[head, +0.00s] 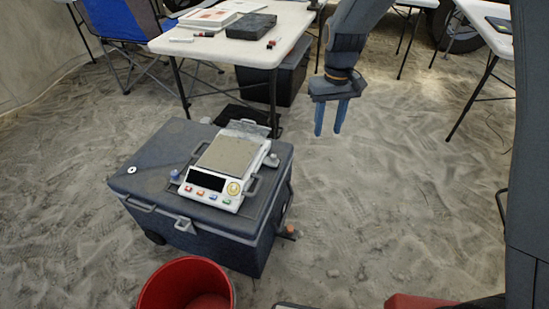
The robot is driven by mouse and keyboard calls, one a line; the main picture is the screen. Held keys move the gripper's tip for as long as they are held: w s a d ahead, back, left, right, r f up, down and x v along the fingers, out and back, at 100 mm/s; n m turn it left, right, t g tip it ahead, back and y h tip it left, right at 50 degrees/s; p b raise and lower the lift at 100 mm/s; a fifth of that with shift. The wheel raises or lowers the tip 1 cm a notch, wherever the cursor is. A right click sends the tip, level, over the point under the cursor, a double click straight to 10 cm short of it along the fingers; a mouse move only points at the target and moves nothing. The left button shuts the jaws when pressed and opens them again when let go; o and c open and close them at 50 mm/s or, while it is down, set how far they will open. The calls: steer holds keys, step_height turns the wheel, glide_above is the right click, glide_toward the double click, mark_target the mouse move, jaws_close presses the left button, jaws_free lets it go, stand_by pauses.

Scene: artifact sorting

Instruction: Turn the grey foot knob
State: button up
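A white weighing scale (219,171) with a dark display and coloured buttons sits on a dark grey lidded case (150,160) on the sandy floor. A small grey knob (271,160) stands at the scale's right side; it looks like the grey foot knob. A blue knob (175,176) is at the scale's left front side. My gripper (329,133) hangs to the right of and above the case, apart from the scale. Its two blue fingers point down with a gap between them, and nothing is held.
A white folding table (228,45) with a dark box (251,26) and papers stands behind the case. A red bucket (186,284) is in front. Handles and a latch stick out from the case. Another table (489,38) is at the right.

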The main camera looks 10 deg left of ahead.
steer(key=w+a+f+n+b, duration=0.2)
steer(key=w+a+f, duration=0.3)
steer(key=a+f, duration=0.25)
steer(key=n+b, duration=0.1)
steer(key=b, duration=0.1)
glide_toward(273, 155)
steer(key=shift+s+d+f, duration=0.1)
steer(key=shift+s+d, duration=0.1)
steer(key=shift+d, duration=0.05)
steer(key=shift+a+f, duration=0.25)
steer(key=shift+f, duration=0.4)
step_height(273, 155, down, 7)
steer(key=shift+r, duration=0.15)
jaws_close()
